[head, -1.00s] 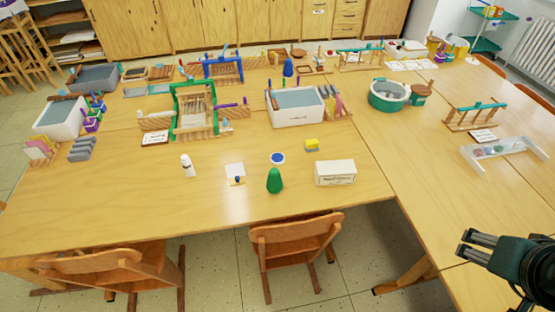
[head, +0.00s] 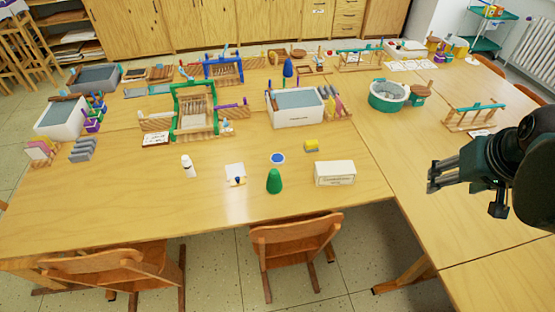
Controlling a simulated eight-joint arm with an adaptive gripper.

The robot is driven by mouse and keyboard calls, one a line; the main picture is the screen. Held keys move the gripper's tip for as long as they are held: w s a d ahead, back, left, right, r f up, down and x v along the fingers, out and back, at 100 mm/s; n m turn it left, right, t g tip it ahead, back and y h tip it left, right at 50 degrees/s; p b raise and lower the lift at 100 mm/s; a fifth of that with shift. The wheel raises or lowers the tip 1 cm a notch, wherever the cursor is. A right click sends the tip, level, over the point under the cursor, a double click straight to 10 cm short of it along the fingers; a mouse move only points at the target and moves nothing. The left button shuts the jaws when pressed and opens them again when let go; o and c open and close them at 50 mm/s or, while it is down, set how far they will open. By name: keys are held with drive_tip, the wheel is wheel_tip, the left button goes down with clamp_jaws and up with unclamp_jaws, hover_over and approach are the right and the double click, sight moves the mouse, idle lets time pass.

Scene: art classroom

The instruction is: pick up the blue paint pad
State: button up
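The blue paint pad (head: 278,158) is a small round blue disc with a white rim. My gripper (head: 431,178) is at the right side of the head view, above the right-hand table and well apart from the pad. Its dark fingers point left and hold nothing that I can see. From this side I cannot tell how far apart the fingers are.
A white bin (head: 295,107) stands behind. A chair (head: 297,240) is in front.

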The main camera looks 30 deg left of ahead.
drive_tip(key=w+a+n+g, duration=0.1)
drive_tip(key=w+a+n, duration=0.2)
drive_tip(key=w+a, duration=0.7)
drive_tip(key=n+g+h+p, duration=0.1)
drive_tip(key=n+g+p, duration=0.25)
drive_tip(key=n, duration=0.45)
hover_over(277, 158)
drive_tip(key=shift+g, duration=0.25)
drive_tip(key=f, duration=2.5)
drive_tip(key=shift+d+f, duration=0.1)
drive_tip(key=shift+d, duration=0.1)
drive_tip(key=shift+s+a+f, duration=0.15)
drive_tip(key=shift+a+f, duration=0.1)
drive_tip(key=shift+f+b, duration=0.5)
drive_tip(key=shift+f, duration=0.8)
